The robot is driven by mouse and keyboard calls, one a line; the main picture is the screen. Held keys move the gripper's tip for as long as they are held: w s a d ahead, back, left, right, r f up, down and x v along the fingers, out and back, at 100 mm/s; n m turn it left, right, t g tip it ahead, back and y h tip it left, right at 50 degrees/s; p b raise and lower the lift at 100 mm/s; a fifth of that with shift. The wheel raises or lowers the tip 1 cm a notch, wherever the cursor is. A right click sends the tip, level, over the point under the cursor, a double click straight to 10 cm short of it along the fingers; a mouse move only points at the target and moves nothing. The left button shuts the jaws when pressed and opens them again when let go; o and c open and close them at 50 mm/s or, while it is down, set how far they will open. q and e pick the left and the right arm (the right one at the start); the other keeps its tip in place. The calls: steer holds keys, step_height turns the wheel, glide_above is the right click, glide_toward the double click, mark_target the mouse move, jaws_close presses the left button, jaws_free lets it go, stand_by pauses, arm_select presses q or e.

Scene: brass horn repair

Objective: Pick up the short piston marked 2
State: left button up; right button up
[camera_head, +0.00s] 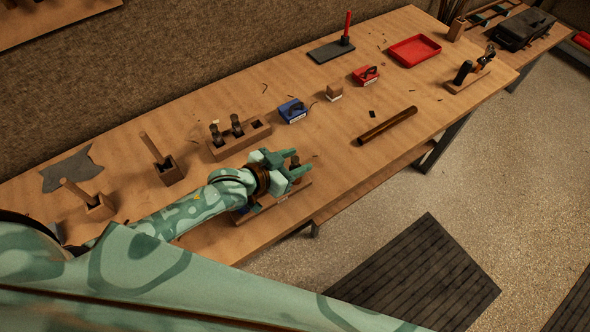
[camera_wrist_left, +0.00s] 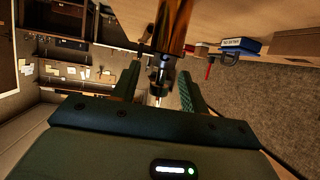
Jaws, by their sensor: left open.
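My left gripper (camera_head: 296,163) is open over a low wooden block (camera_head: 290,197) near the bench's front edge. In the left wrist view, a slim upright part, likely a piston (camera_wrist_left: 159,78), with a dark and shiny metal body, stands in the gap between the open fingers (camera_wrist_left: 159,80). No number can be read on it. In the head view the hand and fingers hide most of it. Two dark pistons (camera_head: 237,125) stand in a wooden rack (camera_head: 262,131) behind the gripper; their marks are too small to read. My right gripper is not in view.
A blue-based item (camera_head: 293,111), a red-based item (camera_head: 366,75) and a small wooden block (camera_head: 334,92) stand farther along the bench. A brown rod (camera_head: 387,125) lies near the front edge. A red tray (camera_head: 414,50) sits far back. The bench between them is mostly clear.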

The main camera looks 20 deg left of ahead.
arm_select(q)
jaws_close()
steer(key=shift+r, duration=0.1)
